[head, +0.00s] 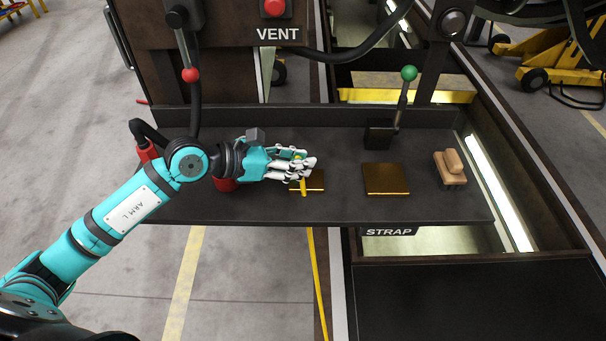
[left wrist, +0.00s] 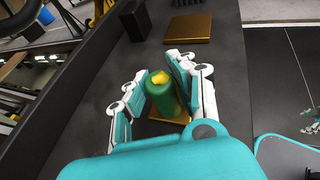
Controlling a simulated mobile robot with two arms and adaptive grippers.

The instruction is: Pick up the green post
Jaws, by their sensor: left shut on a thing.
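The green post (left wrist: 162,97) is a dark green cylinder with a yellow tip in the left wrist view. It stands between the white and teal fingers of my left gripper (left wrist: 155,68), which are closed on its sides. In the head view my left gripper (head: 306,168) is over the left gold plate (head: 318,183) on the dark bench, and its fingers hide most of the post. The plate also shows under the post in the left wrist view (left wrist: 178,118). I cannot tell whether the post's foot touches the plate.
A second gold plate (head: 386,180) lies to the right, with a wooden brush (head: 450,167) beyond it. A lever with a green knob (head: 409,73) stands behind. The dark bench (head: 345,210) has a raised back edge. A red-knobbed lever (head: 190,75) hangs at the upper left.

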